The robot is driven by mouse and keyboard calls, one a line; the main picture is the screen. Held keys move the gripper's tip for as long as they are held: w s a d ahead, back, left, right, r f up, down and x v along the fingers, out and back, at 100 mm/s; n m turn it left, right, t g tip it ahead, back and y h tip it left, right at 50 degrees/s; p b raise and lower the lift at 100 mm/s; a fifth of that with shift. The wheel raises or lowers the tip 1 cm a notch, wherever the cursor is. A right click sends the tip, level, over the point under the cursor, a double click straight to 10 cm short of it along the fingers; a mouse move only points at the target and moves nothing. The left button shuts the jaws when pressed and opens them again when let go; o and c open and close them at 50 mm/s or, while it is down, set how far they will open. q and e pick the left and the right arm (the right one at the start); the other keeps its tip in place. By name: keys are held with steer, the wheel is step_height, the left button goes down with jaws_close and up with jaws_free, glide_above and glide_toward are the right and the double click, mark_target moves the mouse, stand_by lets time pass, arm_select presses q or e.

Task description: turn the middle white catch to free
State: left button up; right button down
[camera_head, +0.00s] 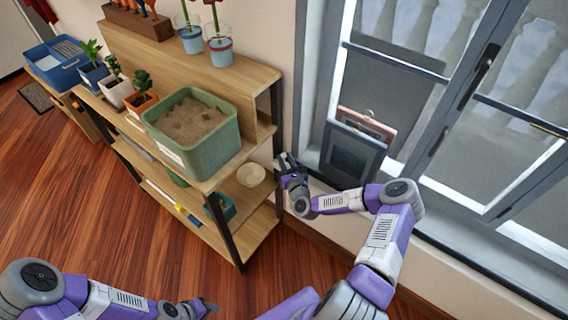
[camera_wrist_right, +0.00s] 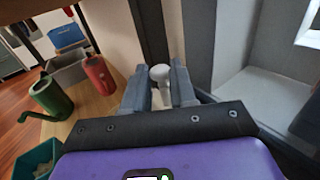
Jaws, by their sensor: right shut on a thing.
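My right gripper (camera_head: 285,165) is at the window frame's left edge, beside the wooden shelf. In the right wrist view the gripper (camera_wrist_right: 160,88) is shut on a small white catch (camera_wrist_right: 160,73), with a finger on each side of its rounded head. I cannot tell from this view which way the catch is turned, and no other white catch shows. In the head view the catch is hidden at the gripper. My left gripper (camera_head: 203,308) is low at the bottom edge, far from the window, and its fingers are too small to read.
A wooden shelf (camera_head: 262,75) stands left of the right gripper, with a green sand tub (camera_head: 217,150) and potted plants on it. Dark framed panels (camera_head: 352,153) lean at the window. The wrist view shows a green watering can (camera_wrist_right: 50,97) and a red can (camera_wrist_right: 98,75).

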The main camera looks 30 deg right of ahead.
steer(key=shift+d+f+n+y, duration=0.15)
steer(key=shift+n+y, duration=0.4)
steer(key=shift+y, duration=0.35)
steer(key=shift+d+r+n+y, duration=0.1)
steer(key=shift+n+y, duration=0.45)
steer(key=shift+y, duration=0.75)
steer(key=c, duration=0.9)
jaws_free()
steer(key=shift+c, duration=0.2)
steer(key=shift+d, duration=0.1)
